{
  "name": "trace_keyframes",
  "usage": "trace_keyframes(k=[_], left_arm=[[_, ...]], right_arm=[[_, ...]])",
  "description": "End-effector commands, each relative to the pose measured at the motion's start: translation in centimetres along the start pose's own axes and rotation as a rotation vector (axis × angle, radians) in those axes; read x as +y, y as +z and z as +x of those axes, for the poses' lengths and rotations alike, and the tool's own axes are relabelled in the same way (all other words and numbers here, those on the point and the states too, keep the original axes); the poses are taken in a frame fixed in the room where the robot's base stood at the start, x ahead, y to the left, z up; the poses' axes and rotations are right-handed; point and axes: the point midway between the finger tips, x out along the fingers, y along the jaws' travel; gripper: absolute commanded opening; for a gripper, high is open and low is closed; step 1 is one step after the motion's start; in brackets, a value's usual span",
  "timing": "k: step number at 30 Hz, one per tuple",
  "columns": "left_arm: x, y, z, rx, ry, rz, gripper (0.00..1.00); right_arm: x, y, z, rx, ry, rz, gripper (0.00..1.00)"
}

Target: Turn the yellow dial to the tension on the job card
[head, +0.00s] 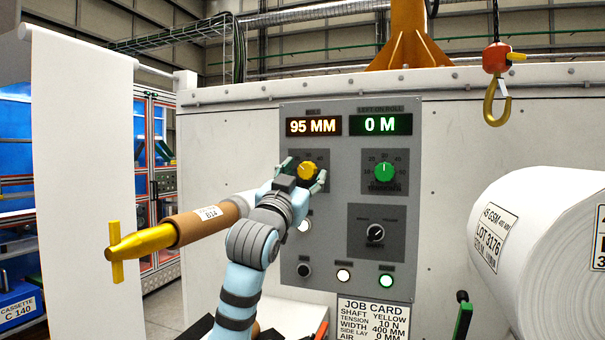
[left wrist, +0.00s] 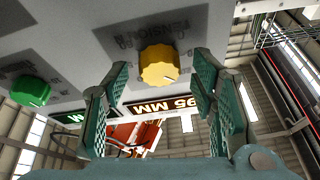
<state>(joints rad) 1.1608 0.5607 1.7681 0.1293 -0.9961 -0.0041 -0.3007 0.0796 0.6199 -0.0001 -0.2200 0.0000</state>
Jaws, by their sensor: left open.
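The yellow dial (head: 307,170) is on the grey control panel (head: 330,255), left of a green dial (head: 384,173). My left gripper (head: 304,176) is open at the yellow dial, one finger on each side. In the left wrist view the yellow dial (left wrist: 158,66) shows between the spread fingertips (left wrist: 160,78), with a gap on both sides. A short white mark shows on its face. The scale numbers around it are partly hidden or too blurred to read. The job card (head: 373,318) below the panel reads shaft yellow, tension 10 N, width 400 mm. My right gripper is out of view.
Displays above the dials read 95 MM (head: 311,126) and 0 M (head: 381,125). A black selector knob (head: 375,232) and several buttons sit lower. A brown core with a yellow shaft (head: 145,241) is at left, a white roll (head: 545,250) at right, a hook (head: 496,100) above it.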

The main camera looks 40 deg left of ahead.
Motion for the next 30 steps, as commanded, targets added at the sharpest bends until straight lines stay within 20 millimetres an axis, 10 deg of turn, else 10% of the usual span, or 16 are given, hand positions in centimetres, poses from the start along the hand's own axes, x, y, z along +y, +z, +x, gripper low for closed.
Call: trace_keyframes(k=[11, 30], left_arm=[[-0.03, 0.05, -0.07, -0.001, 0.0, 0.0, 0.04], [0.26, 0.01, -0.1, -0.012, -0.085, -0.216, 0.04]], right_arm=[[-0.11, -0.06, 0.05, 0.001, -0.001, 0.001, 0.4], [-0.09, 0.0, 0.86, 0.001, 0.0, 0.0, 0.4]])
